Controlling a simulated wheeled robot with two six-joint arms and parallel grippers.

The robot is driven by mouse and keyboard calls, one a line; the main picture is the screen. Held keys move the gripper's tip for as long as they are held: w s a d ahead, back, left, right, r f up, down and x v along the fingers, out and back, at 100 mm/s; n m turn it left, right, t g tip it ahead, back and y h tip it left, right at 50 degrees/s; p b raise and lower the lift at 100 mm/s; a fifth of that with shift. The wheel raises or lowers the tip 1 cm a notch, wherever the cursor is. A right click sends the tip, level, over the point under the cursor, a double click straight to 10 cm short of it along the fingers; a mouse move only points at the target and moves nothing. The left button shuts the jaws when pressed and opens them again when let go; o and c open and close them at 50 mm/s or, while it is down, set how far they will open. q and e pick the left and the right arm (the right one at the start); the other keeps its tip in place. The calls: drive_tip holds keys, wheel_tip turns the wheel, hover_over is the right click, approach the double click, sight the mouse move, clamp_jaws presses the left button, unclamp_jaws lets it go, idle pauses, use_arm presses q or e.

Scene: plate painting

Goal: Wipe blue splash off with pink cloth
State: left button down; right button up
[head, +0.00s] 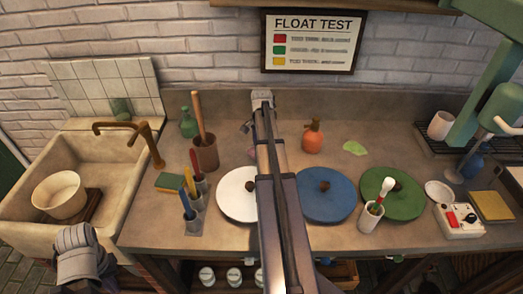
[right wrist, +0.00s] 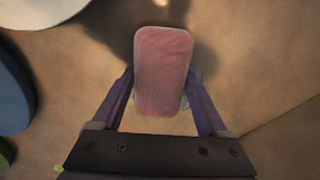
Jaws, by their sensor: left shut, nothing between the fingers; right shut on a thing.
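My right gripper (right wrist: 160,92) is shut on a pink cloth (right wrist: 162,65), a rounded pad seen from above in the right wrist view. The cloth is over the counter; I cannot tell whether it touches it. In the head view my right arm reaches to the back of the counter and mostly hides this gripper and cloth. I cannot make out a blue splash; a small pale patch shows beside the cloth in the right wrist view, too unclear to name. A light green splash (head: 355,148) lies on the counter. My left gripper (head: 75,238) is shut and empty, low before the sink.
White (head: 236,196), blue (head: 326,202) and green (head: 396,197) discs line the counter's front. An orange bottle (head: 312,137) stands behind them. A brown pot (head: 204,153) and several brush cups are left.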

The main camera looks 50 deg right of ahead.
drive_tip(key=shift+w+d, duration=0.5)
drive_tip(key=shift+d, duration=0.1)
drive_tip(key=shift+w+d, duration=1.1)
drive_tip(key=shift+d, duration=0.05)
drive_tip(key=shift+w+d, duration=1.2)
drive_tip(key=shift+d, duration=0.1)
drive_tip(key=shift+s, duration=0.1)
drive_tip(key=shift+s+d, duration=0.95)
drive_tip(key=shift+s, duration=0.15)
